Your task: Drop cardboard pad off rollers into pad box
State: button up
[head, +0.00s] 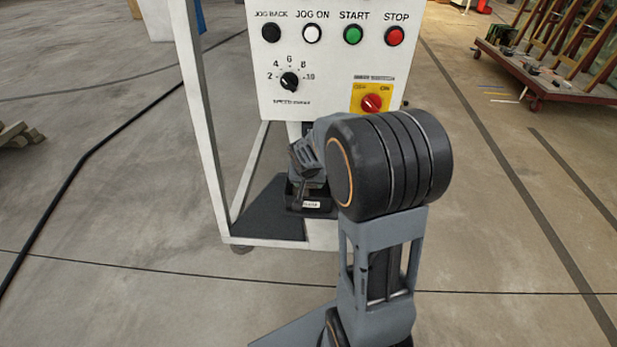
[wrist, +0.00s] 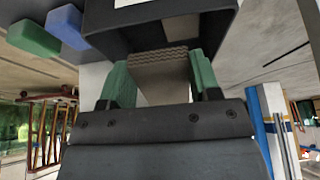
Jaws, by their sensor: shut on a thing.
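In the wrist view, my gripper (wrist: 160,63) has its two green fingers closed on the sides of a brown cardboard pad (wrist: 162,82). The pad's corrugated end shows between the fingers. The end lies at the mouth of a dark box (wrist: 97,38), which looks like the pad box; how far inside it reaches I cannot tell. In the head view, the dark box (head: 311,205) with a white label sits low on the machine frame, below the control panel. My arm covers part of it, and the pad cannot be made out there.
The white control panel (head: 325,60) with buttons and knobs stands just above and behind the arm. A white frame post (head: 203,115) rises on the left. A red cart (head: 550,75) stands at the back right. A black cable (head: 75,170) crosses the open floor on the left.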

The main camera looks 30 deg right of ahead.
aim_at(309, 190)
jog(key=b+x, duration=0.2)
jog(key=x, duration=0.1)
jog(key=shift+s+a, duration=0.15)
jog(key=shift+s, duration=0.15)
jog(key=f+b, duration=0.2)
jog(key=f, duration=0.1)
jog(key=shift+w, duration=0.35)
jog(key=shift+w+d+r+p, duration=0.2)
jog(key=shift+d+r+p, duration=0.05)
jog(key=shift+p, duration=0.4)
jog(key=g+p, duration=0.1)
jog(key=p, duration=0.3)
jog(key=shift+w+d+r+y, duration=0.1)
jog(key=shift+r+y, duration=0.15)
jog(key=shift+y, duration=0.05)
jog(key=g+p, duration=0.1)
jog(key=p, duration=0.1)
jog(key=shift+w+d+y+p, duration=0.2)
jog(key=shift+y+p, duration=0.1)
jog(key=shift+p, duration=0.1)
jog(key=shift+w+d+f+g+y+p, duration=0.1)
jog(key=shift+w+g+y+p, duration=0.15)
jog(key=shift+g+p, duration=0.45)
jog(key=shift+f+b, duration=0.7)
jog(key=shift+f, duration=0.4)
